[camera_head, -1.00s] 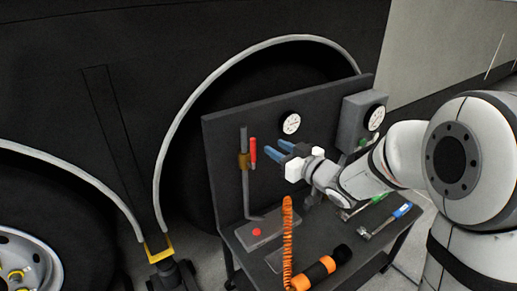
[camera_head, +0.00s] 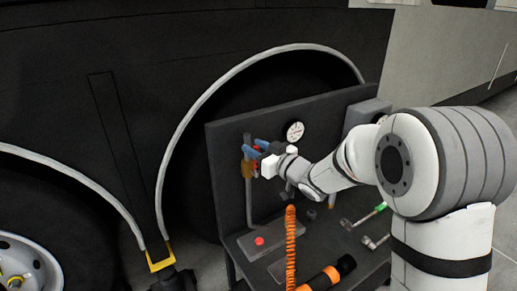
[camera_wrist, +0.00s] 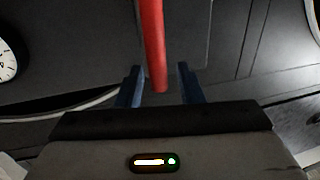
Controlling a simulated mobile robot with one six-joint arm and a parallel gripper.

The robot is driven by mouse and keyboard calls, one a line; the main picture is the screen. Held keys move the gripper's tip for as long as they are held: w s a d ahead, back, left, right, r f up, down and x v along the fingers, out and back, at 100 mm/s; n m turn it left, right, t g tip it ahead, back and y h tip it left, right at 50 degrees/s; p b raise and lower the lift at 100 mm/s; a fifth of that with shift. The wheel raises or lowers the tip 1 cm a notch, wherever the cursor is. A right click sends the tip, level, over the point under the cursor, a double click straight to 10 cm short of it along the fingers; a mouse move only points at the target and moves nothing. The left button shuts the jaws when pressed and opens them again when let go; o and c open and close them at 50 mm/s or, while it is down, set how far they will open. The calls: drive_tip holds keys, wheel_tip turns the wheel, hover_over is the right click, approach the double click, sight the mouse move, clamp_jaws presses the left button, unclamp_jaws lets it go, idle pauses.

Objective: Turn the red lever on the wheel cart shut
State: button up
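The red lever (camera_wrist: 153,45) hangs between the two blue fingers of my gripper (camera_wrist: 160,85) in the wrist view, with a gap on each side. The gripper is open around it. In the head view my gripper (camera_head: 250,149) is at the brass valve (camera_head: 247,168) on the grey pipe (camera_head: 249,205), on the cart's back panel (camera_head: 225,150). There the lever is mostly hidden behind the fingers, with only bits of red showing.
A round gauge (camera_head: 294,131) is on the panel right of the valve. On the cart top are a grey box with a red button (camera_head: 259,241), an orange coiled hose (camera_head: 291,245), an orange-black cylinder (camera_head: 330,275) and a green-handled tool (camera_head: 380,207). A yellow-topped jack (camera_head: 160,258) stands left.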

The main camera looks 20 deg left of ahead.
drive_tip(key=shift+c, duration=0.5)
clamp_jaws()
drive_tip(key=shift+d+f, duration=0.1)
